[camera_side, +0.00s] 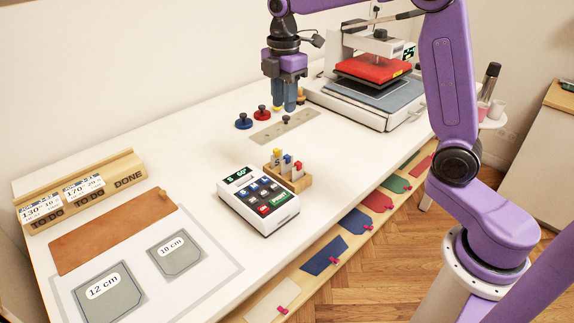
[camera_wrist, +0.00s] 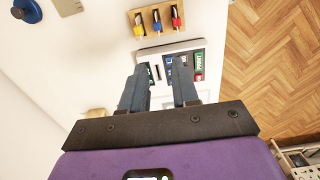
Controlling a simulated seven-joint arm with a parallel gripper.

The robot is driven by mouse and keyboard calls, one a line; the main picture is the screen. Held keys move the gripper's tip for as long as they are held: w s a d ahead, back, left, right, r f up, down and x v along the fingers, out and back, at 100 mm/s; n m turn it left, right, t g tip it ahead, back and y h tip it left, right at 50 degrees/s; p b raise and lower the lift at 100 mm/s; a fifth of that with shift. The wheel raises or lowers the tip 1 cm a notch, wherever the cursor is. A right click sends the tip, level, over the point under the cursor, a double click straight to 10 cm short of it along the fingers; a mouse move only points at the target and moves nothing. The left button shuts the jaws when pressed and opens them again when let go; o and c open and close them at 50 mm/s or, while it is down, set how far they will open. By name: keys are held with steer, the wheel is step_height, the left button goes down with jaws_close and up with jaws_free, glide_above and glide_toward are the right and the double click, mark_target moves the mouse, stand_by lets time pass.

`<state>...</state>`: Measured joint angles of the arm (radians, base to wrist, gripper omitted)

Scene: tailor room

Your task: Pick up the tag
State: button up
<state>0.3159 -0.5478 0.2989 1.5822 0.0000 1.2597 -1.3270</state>
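My gripper (camera_side: 285,107) points down over the back part of the white table, left of the heat press. In the wrist view its two fingers (camera_wrist: 160,98) are apart with nothing seen held between them. No single loose tag can be made out for sure. A keypad label printer (camera_side: 258,198) stands at the table's front edge, and in the wrist view (camera_wrist: 172,62) part of it shows beyond the fingers. A small wooden holder (camera_side: 297,183) beside it bears yellow, blue and red pieces with pale cards, which also show in the wrist view (camera_wrist: 157,20).
The heat press (camera_side: 372,85) with a red plate stands right of my gripper. Blue (camera_side: 243,122) and red (camera_side: 262,113) knobs and a grey strip (camera_side: 285,127) lie nearby. A wooden card rack (camera_side: 80,187) and brown leather piece (camera_side: 113,231) are at left.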

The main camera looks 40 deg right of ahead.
glide_above(287, 155)
steer(key=f, duration=1.2)
steer(key=shift+a, duration=0.35)
steer(key=shift+s+d+f, duration=0.1)
steer(key=shift+d+f, duration=0.05)
steer(key=shift+f, duration=1.2)
steer(key=shift+d+f, duration=0.15)
steer(key=shift+f, duration=1.2)
jaws_close()
